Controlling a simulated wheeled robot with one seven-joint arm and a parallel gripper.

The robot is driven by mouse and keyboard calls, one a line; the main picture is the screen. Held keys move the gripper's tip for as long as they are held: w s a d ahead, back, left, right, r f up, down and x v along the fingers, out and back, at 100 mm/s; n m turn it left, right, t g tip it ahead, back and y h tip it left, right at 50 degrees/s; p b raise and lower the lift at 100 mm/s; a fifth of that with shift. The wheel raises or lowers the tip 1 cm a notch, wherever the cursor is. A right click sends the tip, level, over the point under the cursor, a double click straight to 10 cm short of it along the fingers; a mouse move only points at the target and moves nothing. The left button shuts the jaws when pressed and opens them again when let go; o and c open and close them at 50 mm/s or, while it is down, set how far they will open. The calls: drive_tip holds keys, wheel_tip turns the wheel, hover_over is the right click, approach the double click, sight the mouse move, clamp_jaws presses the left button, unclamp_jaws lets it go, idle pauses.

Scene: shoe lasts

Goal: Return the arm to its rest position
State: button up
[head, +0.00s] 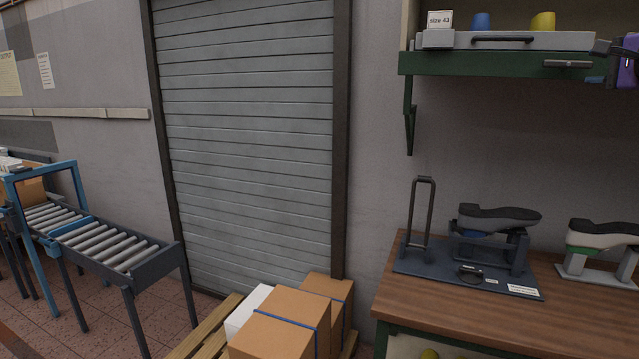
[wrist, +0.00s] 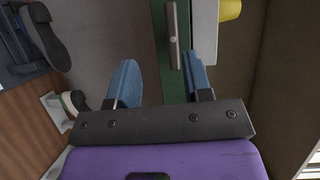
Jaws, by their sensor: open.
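My gripper (wrist: 160,76) is open, with its two blue fingers apart and nothing held between them. In the head view its purple body (head: 630,58) shows at the right edge, beside the right end of the green wall shelf (head: 480,64). A grey bar handle (head: 568,63) on the shelf's front edge lies just left of my fingers. In the wrist view this handle (wrist: 172,34) lies beyond the fingertips, and I cannot tell how far. Most of my arm is out of view.
A grey drawer or tray (head: 510,41) with a "size 43" card, a blue item and a yellow item sits on the shelf. Below, a wooden bench (head: 480,325) carries shoe lasts on stands. Boxes (head: 285,325) stand on a pallet. A roller conveyor (head: 100,245) stands left.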

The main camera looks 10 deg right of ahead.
drive_tip(key=s+a+f+n+g+y, duration=0.2)
drive_tip(key=a+f+n+g, duration=0.15)
drive_tip(key=a, duration=0.65)
drive_tip(key=s+a+f+n+g+y, duration=0.2)
drive_tip(key=s+a+f+n, duration=0.15)
drive_tip(key=a, duration=0.65)
drive_tip(key=s+a+f+n+g+y, duration=0.2)
drive_tip(key=a+f+n, duration=0.15)
drive_tip(key=a, duration=0.65)
drive_tip(key=s+a+f+n+g+h, duration=0.2)
drive_tip(key=s+a+f+n, duration=0.1)
drive_tip(key=s+f, duration=0.3)
drive_tip(key=s+a+f+n+g+h, duration=0.2)
drive_tip(key=s+f+n, duration=0.3)
drive_tip(key=s, duration=0.5)
drive_tip(key=shift+s+a+f+g, duration=0.35)
drive_tip(key=shift+a+f, duration=0.55)
drive_tip(key=shift+f, duration=0.05)
drive_tip(key=shift+c, duration=0.4)
